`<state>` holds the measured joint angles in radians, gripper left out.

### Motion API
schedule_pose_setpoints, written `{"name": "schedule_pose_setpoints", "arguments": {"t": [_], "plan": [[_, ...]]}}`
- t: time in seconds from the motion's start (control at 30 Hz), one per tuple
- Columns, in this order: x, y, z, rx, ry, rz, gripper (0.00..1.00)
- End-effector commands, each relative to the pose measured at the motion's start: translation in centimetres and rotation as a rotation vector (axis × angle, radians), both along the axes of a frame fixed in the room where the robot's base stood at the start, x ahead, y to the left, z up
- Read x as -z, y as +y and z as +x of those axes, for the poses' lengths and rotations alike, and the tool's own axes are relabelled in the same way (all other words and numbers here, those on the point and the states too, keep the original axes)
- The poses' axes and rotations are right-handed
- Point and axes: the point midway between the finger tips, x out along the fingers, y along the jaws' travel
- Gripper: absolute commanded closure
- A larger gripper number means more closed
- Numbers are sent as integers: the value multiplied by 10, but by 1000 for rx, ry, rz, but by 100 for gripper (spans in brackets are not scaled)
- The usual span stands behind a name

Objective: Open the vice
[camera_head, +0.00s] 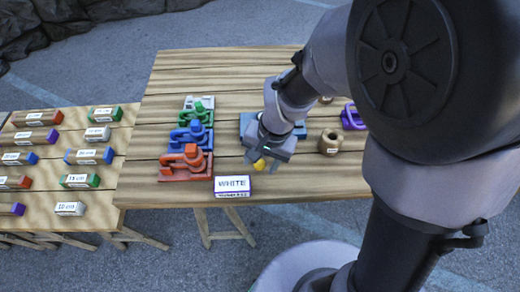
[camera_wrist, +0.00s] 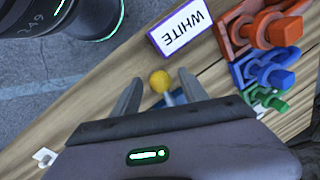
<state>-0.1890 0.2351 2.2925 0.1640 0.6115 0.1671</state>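A blue block-like fixture, which looks like the vice (camera_head: 300,130), stands on the wooden table, partly hidden under my gripper. A yellow ball knob (camera_head: 260,164) sticks out at its front. In the wrist view the yellow knob (camera_wrist: 160,81) sits on a short grey stem, with a bit of blue behind it. My gripper (camera_head: 262,153) is over the front of the fixture. In the wrist view my gripper's fingers (camera_wrist: 160,88) are spread, one on each side of the knob, with gaps to it. The vice's jaws are hidden.
A white sign reading WHITE (camera_head: 232,186) stands at the front edge. Left of my gripper are red (camera_head: 187,162), blue (camera_head: 190,134), green and white clamp-like pieces. A brown cylinder (camera_head: 330,142) and a purple ring-like piece (camera_head: 352,118) stand to the right. A left table holds labelled blocks.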

Motion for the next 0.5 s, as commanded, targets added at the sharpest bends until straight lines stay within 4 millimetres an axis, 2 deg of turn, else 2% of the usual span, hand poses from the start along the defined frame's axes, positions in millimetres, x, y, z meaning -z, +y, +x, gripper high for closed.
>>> {"name": "schedule_pose_setpoints", "arguments": {"t": [0.03, 0.23, 0.27, 0.5], "plan": [[0, 0, 0, 0, 0, 0, 58], [0, 0, 0, 0, 0, 0, 97], [0, 0, 0, 0, 0, 0, 100], [0, 0, 0, 0, 0, 0, 100]]}}
